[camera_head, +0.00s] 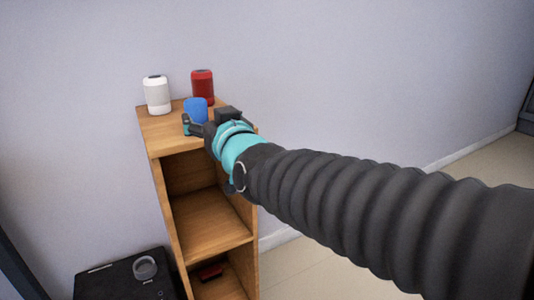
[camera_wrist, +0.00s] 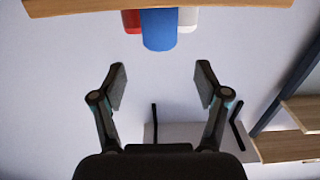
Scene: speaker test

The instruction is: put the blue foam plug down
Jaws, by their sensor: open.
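The blue foam plug (camera_head: 196,107) stands on the wooden shelf unit's top (camera_head: 160,131), near its front. In the wrist view, which looks upside down, the plug (camera_wrist: 160,32) is upright against the shelf top (camera_wrist: 60,7), centred ahead of the fingers. My gripper (camera_head: 203,124) is at the plug's near side in the head view and partly hides the shelf top. In the wrist view my gripper (camera_wrist: 161,80) is open, with nothing between its fingers and a gap between the fingertips and the plug.
A white cylindrical speaker (camera_head: 157,95) and a red one (camera_head: 203,86) stand behind the plug on the shelf top. A red item (camera_head: 210,272) lies on a lower shelf. A black box (camera_head: 115,284) stands left of the unit. The wall is close behind.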

